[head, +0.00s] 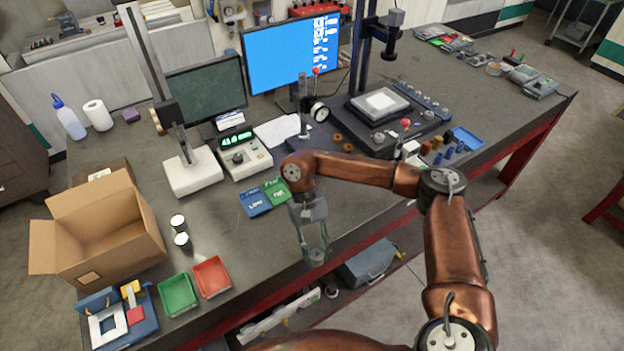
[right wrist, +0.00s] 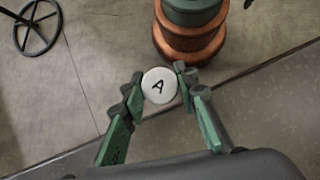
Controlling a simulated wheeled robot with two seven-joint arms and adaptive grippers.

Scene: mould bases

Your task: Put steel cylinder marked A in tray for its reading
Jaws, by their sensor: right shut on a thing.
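The steel cylinder marked A (right wrist: 160,86) has a round white top with a black "A", facing the right wrist camera. My right gripper (head: 316,254) is shut on it, with a fingertip on either side. In the head view the gripper hangs near the front edge of the bench; the cylinder is hard to make out there. A green tray (head: 178,295) and a red tray (head: 212,277) stand at the front left, both apparently empty. A blue tray (head: 467,139) lies at the right. My left gripper is not in view.
Two white-topped cylinders (head: 181,239) stand beside an open cardboard box (head: 104,232). A blue card reading "LOW" (head: 255,201) and a green card (head: 278,191) lie behind the gripper. A gauge with lit green digits (head: 236,139) stands by a white-based column stand (head: 192,172).

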